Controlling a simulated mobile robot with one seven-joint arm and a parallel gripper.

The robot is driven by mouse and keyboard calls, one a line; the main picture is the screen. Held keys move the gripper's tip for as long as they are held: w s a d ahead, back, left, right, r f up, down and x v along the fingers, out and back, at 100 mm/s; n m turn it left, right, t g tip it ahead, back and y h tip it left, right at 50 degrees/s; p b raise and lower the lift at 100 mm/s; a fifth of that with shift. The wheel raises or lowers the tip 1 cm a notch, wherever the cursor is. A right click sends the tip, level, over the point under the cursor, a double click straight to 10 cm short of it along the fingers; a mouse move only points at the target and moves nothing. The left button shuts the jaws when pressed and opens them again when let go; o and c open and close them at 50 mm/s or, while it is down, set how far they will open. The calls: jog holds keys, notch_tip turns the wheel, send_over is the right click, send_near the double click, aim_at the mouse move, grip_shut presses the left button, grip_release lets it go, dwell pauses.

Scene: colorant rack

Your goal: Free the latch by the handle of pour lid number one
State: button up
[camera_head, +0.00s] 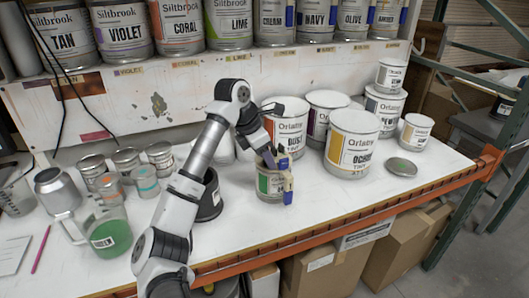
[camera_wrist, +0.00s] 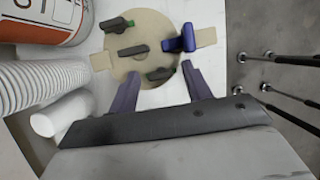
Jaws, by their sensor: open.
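The pour lid (camera_wrist: 150,28) is a round tan disc with side tabs and several dark bars, some with green ends. A purple latch piece (camera_wrist: 181,42) sits at its right side in the wrist view. In the head view the lid tops a small can with a green label (camera_head: 268,182), and the purple piece (camera_head: 286,182) shows on the can's right side. My gripper (camera_wrist: 160,69) is open, its purple fingers pointing at the lid, with the right fingertip close to the latch. I cannot tell whether they touch. In the head view my gripper (camera_head: 267,154) is just above the can.
Large Orlaby cans (camera_head: 352,143) stand behind and right of the can. A black container (camera_head: 210,198) is close on its left. A jug of green liquid (camera_head: 108,232) and small tins (camera_head: 145,180) stand at left. The table front right of the can is clear.

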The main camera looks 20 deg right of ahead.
jog(key=c, duration=1)
jog(key=shift+b, duration=0.4)
jog(key=n+t+b, duration=0.1)
jog(key=n+b, duration=0.1)
jog(key=n, duration=0.1)
jog(key=shift+f+b, duration=0.2)
jog(key=shift+b, duration=0.15)
jog(key=n+t+b, duration=0.1)
jog(key=n+b, duration=0.1)
jog(key=n+t+y+b, duration=0.1)
jog(key=n+b, duration=0.1)
jog(key=n, duration=0.1)
jog(key=shift+s+d+n+y+b, duration=0.1)
jog(key=shift+s+n+y+b, duration=0.1)
jog(key=shift+n+y+b, duration=0.15)
jog(key=n+b, duration=0.1)
jog(key=n, duration=0.1)
jog(key=n+t+y+b, duration=0.1)
jog(key=n+b, duration=0.1)
jog(key=shift+d+y+b, duration=0.1)
jog(key=shift+y+b, duration=0.15)
jog(key=shift+b, duration=0.05)
jog(key=shift+d+r+n+y+b, duration=0.15)
jog(key=shift+n+y+b, duration=0.6)
jog(key=shift+n, duration=1)
jog(key=shift+n+b, duration=0.3)
jog(key=shift+n, duration=0.1)
